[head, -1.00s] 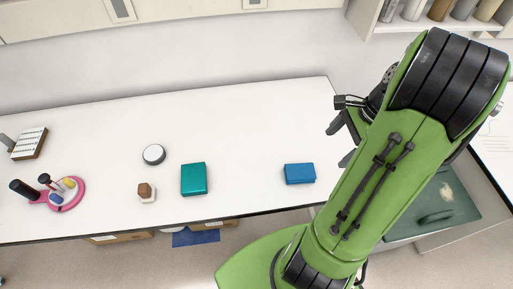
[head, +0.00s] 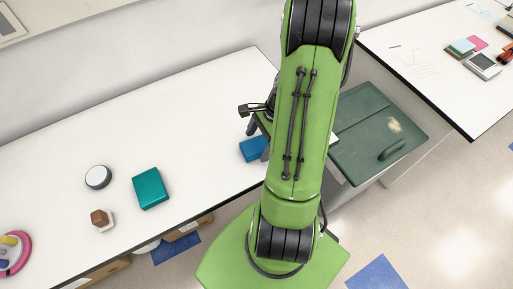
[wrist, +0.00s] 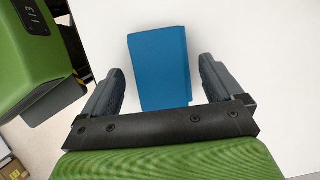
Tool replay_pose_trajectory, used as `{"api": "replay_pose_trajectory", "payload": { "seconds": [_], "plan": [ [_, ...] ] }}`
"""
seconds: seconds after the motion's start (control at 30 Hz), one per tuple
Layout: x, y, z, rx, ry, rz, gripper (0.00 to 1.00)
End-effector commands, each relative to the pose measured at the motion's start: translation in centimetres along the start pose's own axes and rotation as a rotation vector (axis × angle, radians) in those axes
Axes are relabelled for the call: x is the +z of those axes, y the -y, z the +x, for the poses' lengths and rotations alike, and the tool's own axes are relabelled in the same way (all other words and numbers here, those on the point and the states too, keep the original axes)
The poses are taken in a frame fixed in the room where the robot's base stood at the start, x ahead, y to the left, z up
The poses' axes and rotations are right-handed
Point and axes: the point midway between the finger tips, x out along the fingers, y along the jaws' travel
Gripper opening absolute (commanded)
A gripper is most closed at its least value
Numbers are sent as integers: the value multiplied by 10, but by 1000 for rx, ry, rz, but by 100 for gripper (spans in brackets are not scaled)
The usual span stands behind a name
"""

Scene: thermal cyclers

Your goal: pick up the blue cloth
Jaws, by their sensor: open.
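The blue cloth (head: 253,149) is a flat, folded block lying on the white table near its front right edge. In the wrist view the blue cloth (wrist: 160,66) shows between and beyond the two fingers. My gripper (wrist: 158,78) is open, with one finger on each side of the cloth and white gaps between. I cannot tell the height of the fingers above it. In the head view my gripper (head: 257,131) is beside the cloth, and my green arm hides part of the cloth and the fingers.
A teal block (head: 151,188), a round white-topped object (head: 98,177) and a small brown object (head: 101,217) are to the left on the white table (head: 190,110). A green cabinet (head: 365,125) stands right of it. A second table (head: 420,60) holds several small items.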

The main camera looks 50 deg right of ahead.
Motion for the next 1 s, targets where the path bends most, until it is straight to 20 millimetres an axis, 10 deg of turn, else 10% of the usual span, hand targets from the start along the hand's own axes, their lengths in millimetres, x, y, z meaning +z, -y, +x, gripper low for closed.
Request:
{"api": "replay_pose_trajectory", "payload": {
  "seconds": [0.27,0.63,1.0],
  "plan": [
    [0,0,7,-1,-1,0,94],
    [0,0,7,-1,-1,-1,38],
    [8,1,-13,-5,-4,-2,37]
  ]
}}
